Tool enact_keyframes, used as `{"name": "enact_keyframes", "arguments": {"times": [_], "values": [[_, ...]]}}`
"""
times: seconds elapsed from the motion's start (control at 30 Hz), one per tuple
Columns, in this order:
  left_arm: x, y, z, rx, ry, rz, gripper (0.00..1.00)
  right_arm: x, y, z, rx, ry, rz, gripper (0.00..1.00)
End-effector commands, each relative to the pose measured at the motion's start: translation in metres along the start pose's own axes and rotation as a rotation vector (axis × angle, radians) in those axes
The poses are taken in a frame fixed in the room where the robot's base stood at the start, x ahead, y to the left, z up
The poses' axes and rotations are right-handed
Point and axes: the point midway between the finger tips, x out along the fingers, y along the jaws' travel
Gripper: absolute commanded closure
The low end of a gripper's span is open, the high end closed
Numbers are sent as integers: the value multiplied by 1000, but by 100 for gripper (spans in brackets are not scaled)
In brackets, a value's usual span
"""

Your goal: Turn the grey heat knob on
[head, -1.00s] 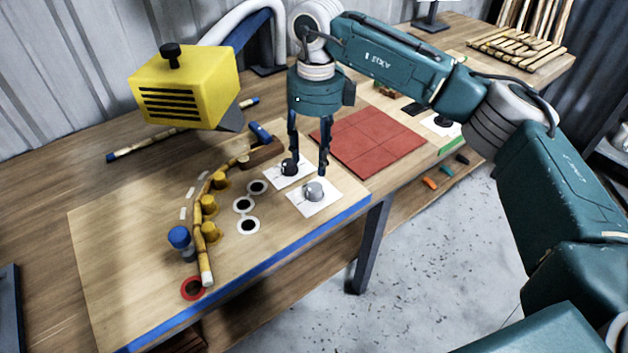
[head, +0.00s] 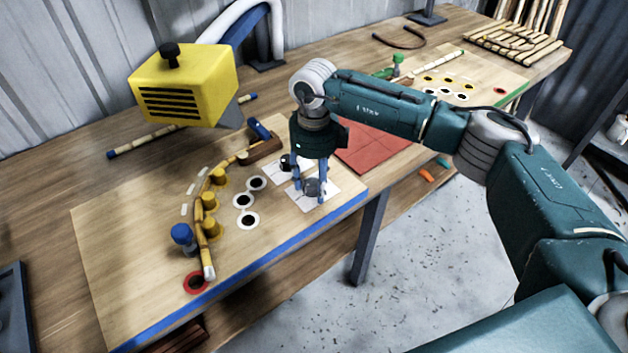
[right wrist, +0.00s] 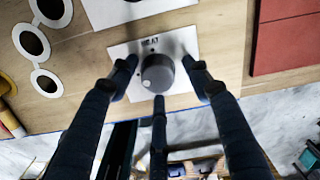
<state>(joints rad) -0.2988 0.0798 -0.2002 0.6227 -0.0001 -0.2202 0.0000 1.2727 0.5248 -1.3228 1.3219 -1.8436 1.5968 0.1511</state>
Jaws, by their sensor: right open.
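The grey heat knob (right wrist: 157,72) sits on a white plate (right wrist: 184,36) marked HEAT in the right wrist view. In the head view the knob (head: 312,187) is at the board's front right. My right gripper (head: 311,196) points down over it, and its fingers stand around the knob. In the right wrist view the open fingers (right wrist: 160,75) are on either side of the knob, with a third finger below it; gaps show, and contact cannot be told. A light spot shows on the knob's lower left rim. A black knob (head: 285,162) sits on a second white plate behind. My left gripper is not in view.
A yellow heater box (head: 185,88) stands over the left of the board. A bent rattan pole (head: 203,228) runs along yellow pegs (head: 210,201). Black-and-white round marks (head: 243,201) lie left of the knobs. A red tiled mat (head: 372,150) is to the right.

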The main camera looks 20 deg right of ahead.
Motion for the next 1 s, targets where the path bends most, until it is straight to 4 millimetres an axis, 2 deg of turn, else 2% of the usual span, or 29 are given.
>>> {"name": "enact_keyframes", "arguments": {"times": [0.07, 0.1, 0.3, 0.67, 1.0], "values": [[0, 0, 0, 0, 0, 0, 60, 0, 0, 0, 0, 0, 0, 51], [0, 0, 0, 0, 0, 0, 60, 0, 0, 0, 0, 0, 0, 55], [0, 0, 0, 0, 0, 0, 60, 0, 0, 0, 0, 2, 0, 94], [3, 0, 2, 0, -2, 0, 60, 1, -1, -2, 44, 5, -1, 95], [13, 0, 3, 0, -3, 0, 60, 3, 0, -2, 272, 8, -2, 95]]}}
